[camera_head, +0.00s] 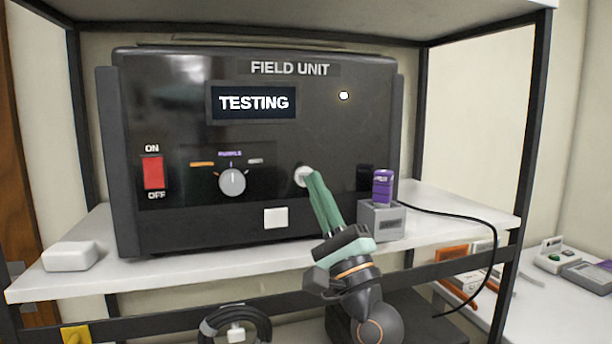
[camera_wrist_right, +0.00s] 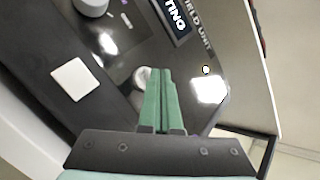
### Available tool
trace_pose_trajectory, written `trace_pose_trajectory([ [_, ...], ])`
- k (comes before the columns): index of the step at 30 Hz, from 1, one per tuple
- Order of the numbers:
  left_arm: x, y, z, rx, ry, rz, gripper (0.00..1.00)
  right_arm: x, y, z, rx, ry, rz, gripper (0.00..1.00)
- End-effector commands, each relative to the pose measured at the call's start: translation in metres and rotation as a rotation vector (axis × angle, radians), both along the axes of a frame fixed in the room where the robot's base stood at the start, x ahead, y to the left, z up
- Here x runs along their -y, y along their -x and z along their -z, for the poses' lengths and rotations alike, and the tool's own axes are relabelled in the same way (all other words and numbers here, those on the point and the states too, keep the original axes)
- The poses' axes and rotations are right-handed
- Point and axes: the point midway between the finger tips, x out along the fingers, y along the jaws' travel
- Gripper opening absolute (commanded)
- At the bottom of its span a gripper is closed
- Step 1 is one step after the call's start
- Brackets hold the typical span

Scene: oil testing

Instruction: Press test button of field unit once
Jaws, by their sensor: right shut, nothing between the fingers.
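The field unit (camera_head: 330,130) is a black box standing on a white shelf. Its display (camera_head: 253,103) reads "TESTING" and a small round light (camera_head: 344,96) glows white. A round whitish button (camera_head: 302,176) sits on the lower right of its front panel; it also shows in the right wrist view (camera_wrist_right: 141,76). My right gripper (camera_head: 310,176) is shut and empty, with its green fingertips at the button, partly covering it. Whether they touch cannot be told. In the right wrist view the closed fingers (camera_wrist_right: 160,76) overlap the button's edge. My left gripper is not in view.
The panel has a red switch (camera_head: 153,173), a grey knob (camera_head: 232,182) and a white square (camera_head: 276,217). A grey holder (camera_head: 384,222) with a purple-labelled vial (camera_head: 382,187) stands right of my gripper, cabled. A white block (camera_head: 71,256) lies on the shelf's left. Black frame posts (camera_head: 528,130) bound the shelf.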

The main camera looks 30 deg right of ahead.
Motion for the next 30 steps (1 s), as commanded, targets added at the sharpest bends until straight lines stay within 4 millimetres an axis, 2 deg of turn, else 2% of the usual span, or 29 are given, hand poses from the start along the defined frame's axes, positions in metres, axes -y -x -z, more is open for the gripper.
trace_pose_trajectory([
  [7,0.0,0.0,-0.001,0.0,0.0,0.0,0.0,-0.001,0.002,0.0,0.0,0.0,0.0,0.0],
  [21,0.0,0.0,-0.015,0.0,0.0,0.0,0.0,-0.011,0.043,0.0,-0.002,-0.003,-0.001,0.0],
  [30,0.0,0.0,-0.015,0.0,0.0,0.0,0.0,-0.013,0.049,0.002,-0.003,-0.005,-0.004,0.0],
])
